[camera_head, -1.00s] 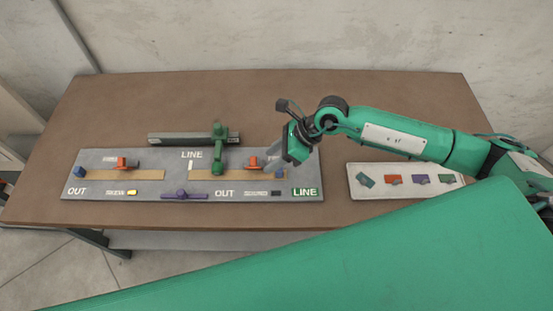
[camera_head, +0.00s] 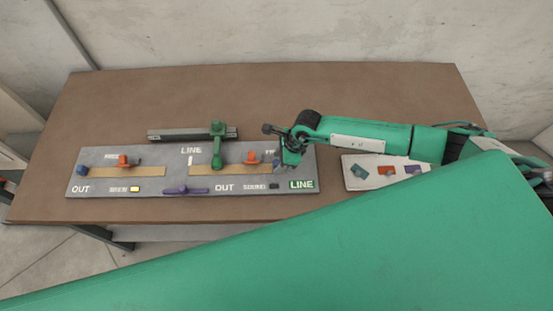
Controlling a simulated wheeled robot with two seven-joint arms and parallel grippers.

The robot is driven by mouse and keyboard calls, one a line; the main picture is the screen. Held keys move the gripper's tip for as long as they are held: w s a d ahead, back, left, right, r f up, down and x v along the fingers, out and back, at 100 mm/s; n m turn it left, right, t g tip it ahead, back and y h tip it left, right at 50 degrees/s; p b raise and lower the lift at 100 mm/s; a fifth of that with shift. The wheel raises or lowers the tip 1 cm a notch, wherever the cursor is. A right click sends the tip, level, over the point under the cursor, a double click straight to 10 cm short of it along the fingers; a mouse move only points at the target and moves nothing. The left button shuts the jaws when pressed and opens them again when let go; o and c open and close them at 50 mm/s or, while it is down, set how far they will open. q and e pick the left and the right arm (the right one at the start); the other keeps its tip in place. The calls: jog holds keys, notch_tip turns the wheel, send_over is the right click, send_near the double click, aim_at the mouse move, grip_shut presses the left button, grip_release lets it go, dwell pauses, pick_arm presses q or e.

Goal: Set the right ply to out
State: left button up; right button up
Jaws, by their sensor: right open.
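A grey panel (camera_head: 150,193) lies on the table. Its right half has a tan strip (camera_head: 225,170) with an orange piece (camera_head: 251,157) over it, an OUT label (camera_head: 224,188) below and a green-backed LINE label (camera_head: 301,184) at the lower right. I cannot tell which part is the right ply. A green lever (camera_head: 217,150) stands upright at the strip's left part. My right gripper (camera_head: 283,163) is open, low over the strip's right end, beside the orange piece. It largely hides the blue knob there; contact cannot be told. My left gripper is out of view.
A white board (camera_head: 352,182) with coloured pieces is on the right. The table's (camera_head: 300,90) back is clear.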

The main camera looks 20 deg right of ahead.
aim_at(302, 167)
jog(key=shift+x, duration=1.15)
jog(key=shift+c, duration=0.5)
grip_shut()
jog(key=d, duration=0.2)
jog(key=s+d+b, duration=0.1)
jog(key=d, duration=0.2)
jog(key=s+d, duration=0.1)
jog(key=d, duration=0.2)
jog(key=shift+s+b, duration=0.1)
jog(key=shift+b, duration=0.25)
jog(key=shift+c, duration=1.3)
grip_release()
jog(key=shift+d, duration=0.1)
jog(key=o, duration=0.4)
jog(key=shift+s, duration=0.1)
jog(key=shift+c, duration=0.2)
jog(key=shift+r, duration=0.1)
